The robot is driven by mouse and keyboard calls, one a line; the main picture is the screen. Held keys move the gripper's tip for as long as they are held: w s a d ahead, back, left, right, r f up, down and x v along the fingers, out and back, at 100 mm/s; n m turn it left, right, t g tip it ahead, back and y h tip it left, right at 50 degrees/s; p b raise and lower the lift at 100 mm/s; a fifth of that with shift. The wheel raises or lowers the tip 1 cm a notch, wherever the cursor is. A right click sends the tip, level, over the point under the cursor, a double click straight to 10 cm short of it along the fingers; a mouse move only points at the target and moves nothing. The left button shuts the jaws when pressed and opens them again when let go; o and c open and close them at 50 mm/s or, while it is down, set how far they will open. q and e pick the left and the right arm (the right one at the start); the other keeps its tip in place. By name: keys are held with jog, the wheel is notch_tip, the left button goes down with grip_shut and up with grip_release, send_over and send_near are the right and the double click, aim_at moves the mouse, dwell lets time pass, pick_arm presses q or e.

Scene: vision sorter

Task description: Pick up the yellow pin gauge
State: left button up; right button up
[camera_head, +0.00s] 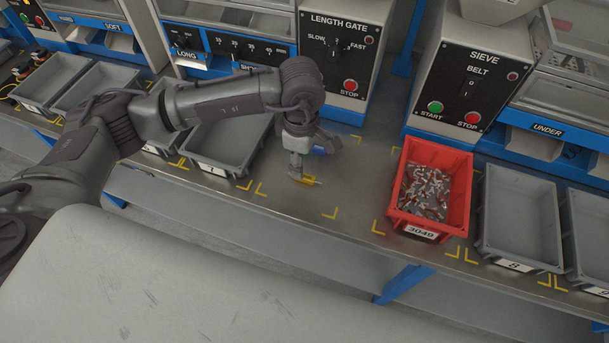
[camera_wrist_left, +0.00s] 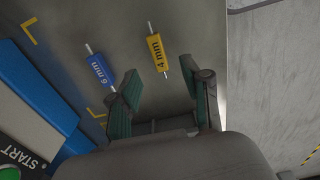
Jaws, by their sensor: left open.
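The yellow pin gauge (camera_head: 309,181) lies on the grey bench top in the head view, right at my left gripper (camera_head: 298,172). In the left wrist view the yellow pin gauge (camera_wrist_left: 157,51) is marked 4 mm and lies just beyond the fingertips, roughly in line with the gap. My left gripper (camera_wrist_left: 160,77) is open, with nothing between its fingers. A blue pin gauge (camera_wrist_left: 101,71), marked 6 mm, lies to the left of the yellow one, near the left finger. My right gripper is in neither view.
A red bin (camera_head: 457,208) of small metal parts stands to the right, beside empty grey bins (camera_head: 520,262). Another grey bin (camera_head: 205,166) stands left of the gripper. The length gate (camera_head: 344,20) and sieve (camera_head: 470,65) machines stand behind. Bench is clear between gripper and red bin.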

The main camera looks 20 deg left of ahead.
aim_at(304, 178)
pick_arm(q)
notch_tip(304, 178, down, 5)
jog(key=shift+d+f+p, duration=0.1)
jog(key=shift+d+p, duration=0.05)
jog(key=shift+p, duration=0.25)
jog(key=shift+c, duration=0.3)
grip_shut()
